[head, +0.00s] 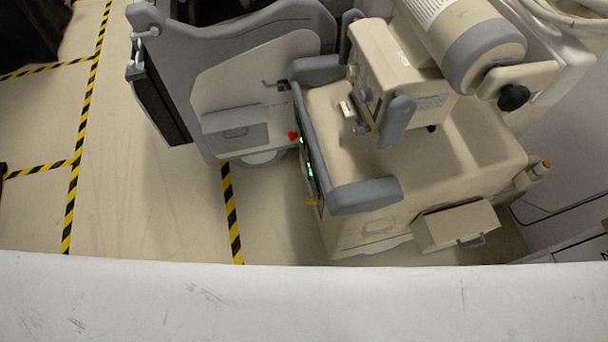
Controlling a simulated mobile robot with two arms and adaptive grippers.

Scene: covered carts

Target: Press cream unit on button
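A large cream unit (475,150) with grey trim stands on the floor at the right of the head view. A small red knob or button (292,135) shows at its left side, near the join with the grey and cream panel. Green lights (309,170) run down the grey strip below it, with a small yellow part (312,202) at the lower end. An orange-tipped post (546,165) stands at the unit's right corner. I cannot tell which of these is the task's button. Neither of my grippers is in view.
A grey and cream cart (240,85) stands against the unit's left. A cream drawer box (455,227) with a handle sticks out at the unit's front. Yellow-black tape (85,110) marks the floor; the floor (150,200) at left is clear. A pale scuffed surface fills the bottom.

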